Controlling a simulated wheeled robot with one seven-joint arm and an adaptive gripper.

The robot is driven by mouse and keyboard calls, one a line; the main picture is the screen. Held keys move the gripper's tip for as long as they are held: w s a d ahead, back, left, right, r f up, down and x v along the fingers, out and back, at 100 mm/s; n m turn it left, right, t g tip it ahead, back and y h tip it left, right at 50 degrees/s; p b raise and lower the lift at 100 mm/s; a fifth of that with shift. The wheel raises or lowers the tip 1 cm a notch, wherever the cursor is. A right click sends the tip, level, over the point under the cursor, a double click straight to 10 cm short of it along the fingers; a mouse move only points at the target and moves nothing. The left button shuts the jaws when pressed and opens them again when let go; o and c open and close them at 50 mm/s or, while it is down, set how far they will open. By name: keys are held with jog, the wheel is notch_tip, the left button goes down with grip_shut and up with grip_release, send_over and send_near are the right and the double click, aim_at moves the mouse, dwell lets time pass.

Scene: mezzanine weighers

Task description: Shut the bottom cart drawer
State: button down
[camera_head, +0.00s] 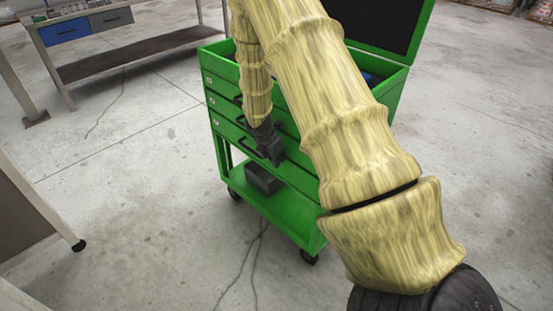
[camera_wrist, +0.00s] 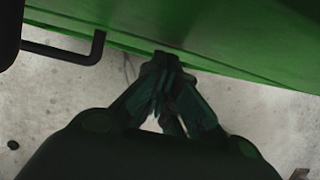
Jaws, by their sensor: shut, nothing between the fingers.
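The green tool cart (camera_head: 275,210) stands ahead, with stacked drawers that have black bar handles. The bottom cart drawer (camera_head: 228,133) is the lowest of these, above the open lower shelf. My gripper (camera_head: 272,156) is at this drawer's front, near its handle (camera_head: 246,147). In the wrist view the fingers (camera_wrist: 166,72) are shut and empty, tips at or very near the lower part of a green front (camera_wrist: 220,45). A black handle (camera_wrist: 70,50) is to their left. My arm hides the cart's right part, and I cannot tell how far the drawer stands out.
A dark bin (camera_head: 263,179) sits on the cart's lower shelf. The cart's raised lid (camera_head: 385,22) is at the back. A workbench (camera_head: 135,45) with a blue drawer stands at the back left, and a table edge (camera_head: 30,215) at the left. The floor left of the cart is clear.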

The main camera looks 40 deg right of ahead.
jog(key=v, duration=0.6)
jog(key=shift+a+r, duration=0.3)
jog(key=s+a+f+m+y+p, duration=0.15)
jog(key=s+a+f+m, duration=0.25)
jog(key=s+a+f, duration=0.4)
jog(key=s+a+f+m+y+p, duration=0.1)
jog(key=s+a+f+m+y, duration=0.25)
jog(key=s+a+f, duration=0.55)
jog(key=s+a+f+m+p, duration=0.1)
jog(key=s+a+m, duration=0.4)
jog(key=s, duration=0.4)
jog(key=s+a+f+m+p, duration=0.1)
jog(key=s+a+m, duration=0.5)
jog(key=s, duration=0.4)
jog(key=shift+a+f+m+h+p, duration=0.2)
jog(key=shift+a+m+h+p, duration=0.15)
jog(key=shift+m, duration=0.1)
